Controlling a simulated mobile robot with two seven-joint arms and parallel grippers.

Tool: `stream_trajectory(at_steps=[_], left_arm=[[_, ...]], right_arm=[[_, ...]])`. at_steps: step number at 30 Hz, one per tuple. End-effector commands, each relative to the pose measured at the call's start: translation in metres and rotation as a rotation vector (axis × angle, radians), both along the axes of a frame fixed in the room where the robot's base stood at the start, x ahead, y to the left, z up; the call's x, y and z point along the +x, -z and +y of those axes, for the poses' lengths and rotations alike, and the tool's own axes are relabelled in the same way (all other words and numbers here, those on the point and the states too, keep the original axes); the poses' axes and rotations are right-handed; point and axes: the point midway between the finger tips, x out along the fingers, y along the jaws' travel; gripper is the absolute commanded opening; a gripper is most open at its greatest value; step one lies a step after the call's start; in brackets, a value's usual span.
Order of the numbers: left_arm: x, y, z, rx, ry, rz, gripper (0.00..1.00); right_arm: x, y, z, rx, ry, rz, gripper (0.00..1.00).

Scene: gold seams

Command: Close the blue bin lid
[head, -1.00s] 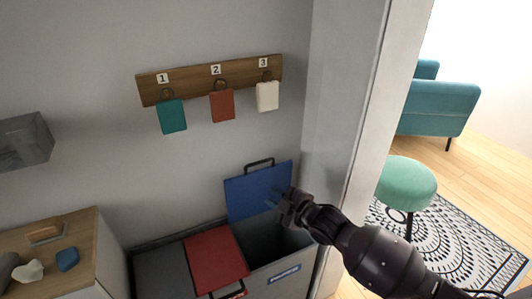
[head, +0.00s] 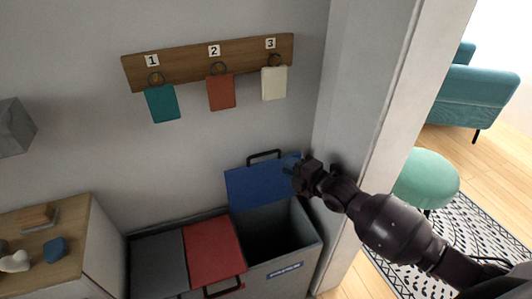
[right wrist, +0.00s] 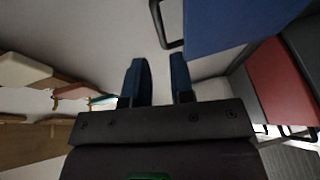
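The blue lid (head: 258,187) stands raised, leaning back toward the wall, with a dark wire handle (head: 263,154) on its upper edge. The grey bin (head: 262,232) below it is open and dark inside. My right gripper (head: 294,168) is at the lid's upper right corner; I cannot tell whether it touches. In the right wrist view its two fingers (right wrist: 158,62) are apart with nothing between them. The blue lid (right wrist: 228,24) and its handle (right wrist: 172,40) lie beyond and right of the fingers there. My left gripper is not in view.
A red lid (head: 214,252) and a grey lid (head: 158,264) lie shut to the left. A wall and door frame (head: 365,120) stand close on the right. A numbered rail (head: 190,63) with hanging tags is above. A wooden-topped cabinet (head: 70,215) stands at left.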

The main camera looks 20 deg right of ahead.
Motion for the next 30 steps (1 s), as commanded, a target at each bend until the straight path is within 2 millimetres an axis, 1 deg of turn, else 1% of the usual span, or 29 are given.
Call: stream_trajectory(at_steps=[7, 12, 15, 21, 30], left_arm=[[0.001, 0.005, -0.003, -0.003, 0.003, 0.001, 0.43], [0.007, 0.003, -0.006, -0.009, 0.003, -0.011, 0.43], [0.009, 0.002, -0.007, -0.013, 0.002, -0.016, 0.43], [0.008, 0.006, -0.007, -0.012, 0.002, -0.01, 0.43], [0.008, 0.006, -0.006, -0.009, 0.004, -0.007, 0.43]], right_arm=[[0.036, 0.007, 0.018, 0.004, -0.001, 0.002, 0.22], [0.061, 0.012, 0.029, 0.002, -0.001, 0.002, 0.22], [0.072, 0.014, 0.034, 0.003, -0.001, 0.003, 0.22], [0.086, 0.015, 0.04, 0.002, -0.001, 0.002, 0.22], [0.088, 0.014, 0.041, 0.002, -0.001, 0.001, 0.22]])
